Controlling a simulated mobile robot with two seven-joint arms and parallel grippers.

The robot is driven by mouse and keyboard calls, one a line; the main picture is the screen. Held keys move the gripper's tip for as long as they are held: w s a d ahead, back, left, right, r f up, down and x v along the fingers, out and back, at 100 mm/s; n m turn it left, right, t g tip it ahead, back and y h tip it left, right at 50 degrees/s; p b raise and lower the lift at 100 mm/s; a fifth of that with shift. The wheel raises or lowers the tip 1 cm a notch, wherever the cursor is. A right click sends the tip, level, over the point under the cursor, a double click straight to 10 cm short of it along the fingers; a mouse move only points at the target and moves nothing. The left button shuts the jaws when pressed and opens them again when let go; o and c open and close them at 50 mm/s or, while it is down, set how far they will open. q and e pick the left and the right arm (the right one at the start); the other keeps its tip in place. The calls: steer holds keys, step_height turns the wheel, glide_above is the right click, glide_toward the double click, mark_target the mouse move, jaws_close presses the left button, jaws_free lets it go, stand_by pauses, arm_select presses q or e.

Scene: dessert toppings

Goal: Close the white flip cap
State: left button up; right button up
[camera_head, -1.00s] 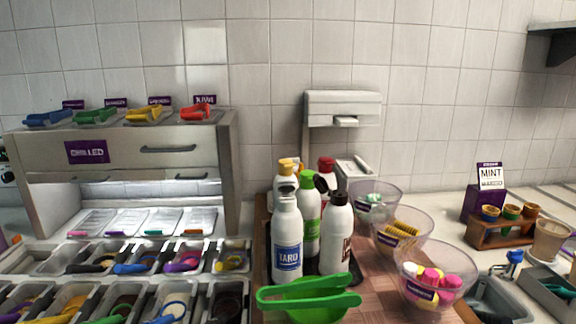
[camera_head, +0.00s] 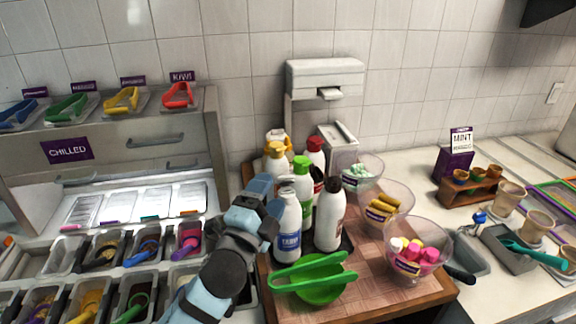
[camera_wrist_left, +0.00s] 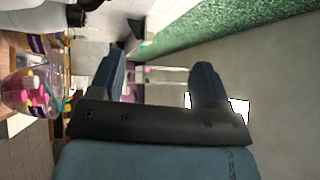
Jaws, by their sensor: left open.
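The white bottle with a blue label (camera_head: 288,230) stands upright among other bottles on the wooden board. Its white flip cap (camera_head: 287,191) is at the top, and I cannot tell clearly how far its lid is raised. My left gripper (camera_head: 269,198) is just left of this bottle's neck and close to the cap, with no clear contact. In the left wrist view, my left gripper (camera_wrist_left: 158,78) has its two fingers wide apart with nothing between them. My right gripper is not in view.
A green bottle (camera_head: 301,195) and a white bottle with a dark cap (camera_head: 329,222) stand close by. A green bowl (camera_head: 320,290) with green tongs is in front. Clear topping bowls (camera_head: 418,236) are at the right. Topping bins (camera_head: 97,250) fill the left.

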arm_select(q)
steer(key=d+r+m+g+h, duration=0.4)
steer(key=d+r+m+h, duration=0.4)
steer(key=m+h, duration=0.45)
steer(key=s+d+r+m+g+h, duration=0.2)
steer(key=d+m+g, duration=0.8)
steer(key=m+g, duration=0.9)
steer(key=m+t+y, duration=0.3)
steer(key=m+y, duration=1.4)
steer(key=y, duration=0.5)
glide_toward(287, 175)
step_height(287, 175, down, 10)
steer(key=p, duration=0.3)
steer(key=shift+a+f, duration=0.15)
steer(key=shift+f, duration=0.1)
steer(key=shift+c, duration=0.2)
